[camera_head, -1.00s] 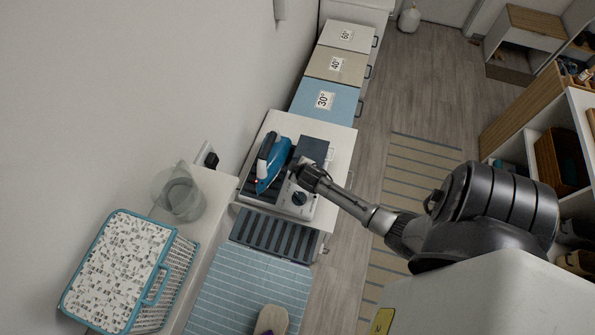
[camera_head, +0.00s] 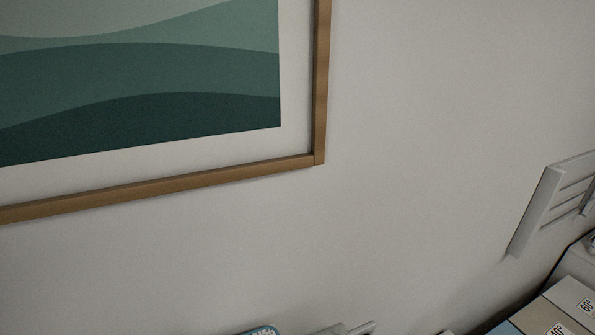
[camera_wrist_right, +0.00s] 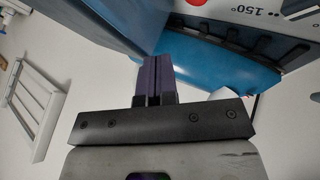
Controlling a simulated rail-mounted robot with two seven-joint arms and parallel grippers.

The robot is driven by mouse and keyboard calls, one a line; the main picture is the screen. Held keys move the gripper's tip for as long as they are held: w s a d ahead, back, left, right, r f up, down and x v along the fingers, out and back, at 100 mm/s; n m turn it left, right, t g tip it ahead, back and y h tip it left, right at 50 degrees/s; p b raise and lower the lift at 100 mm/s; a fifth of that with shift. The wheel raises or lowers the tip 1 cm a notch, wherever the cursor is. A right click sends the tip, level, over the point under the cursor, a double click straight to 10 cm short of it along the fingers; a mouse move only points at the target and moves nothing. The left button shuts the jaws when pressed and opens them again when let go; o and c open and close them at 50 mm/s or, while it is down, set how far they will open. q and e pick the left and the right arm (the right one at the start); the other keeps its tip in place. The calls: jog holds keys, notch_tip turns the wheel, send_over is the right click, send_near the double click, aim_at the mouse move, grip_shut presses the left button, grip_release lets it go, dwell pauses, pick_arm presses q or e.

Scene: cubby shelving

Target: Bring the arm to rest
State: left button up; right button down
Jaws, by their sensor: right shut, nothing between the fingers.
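My right gripper (camera_wrist_right: 155,80) shows in the right wrist view, its two dark fingers pressed together with nothing between them. Just beyond the fingertips is a blue surface (camera_wrist_right: 215,68) below a pale panel marked "150°" (camera_wrist_right: 265,12). I cannot tell for sure what object they belong to, or whether the fingers touch it. Neither arm shows in the head view now. My left gripper is in no current view.
The head view is mostly bare wall with a wood-framed green picture (camera_head: 320,90). A white slatted wall rack (camera_head: 535,215) is at right; it seems to show in the wrist view too (camera_wrist_right: 35,100). Labelled bins (camera_head: 530,318) and a blue-edged lid (camera_head: 258,331) reach the bottom edge.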

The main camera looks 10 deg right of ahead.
jog(key=shift+s+f+m+g, duration=0.1)
jog(key=shift+s+m+g, duration=0.3)
jog(key=shift+s+g, duration=0.6)
jog(key=a+r+y+p, duration=0.1)
jog(key=a+r+y, duration=0.2)
jog(key=a+r, duration=1.05)
jog(key=s+a+r+n+y+p, duration=0.1)
jog(key=s+a+r+p, duration=0.4)
jog(key=s+a+r, duration=0.6)
jog(key=s+y, duration=0.1)
jog(key=s, duration=0.2)
jog(key=shift+r+n+g+y+p, duration=0.2)
jog(key=shift+n+g+y+p, duration=0.1)
jog(key=shift+g+y+p, duration=0.1)
jog(key=shift+s, duration=0.15)
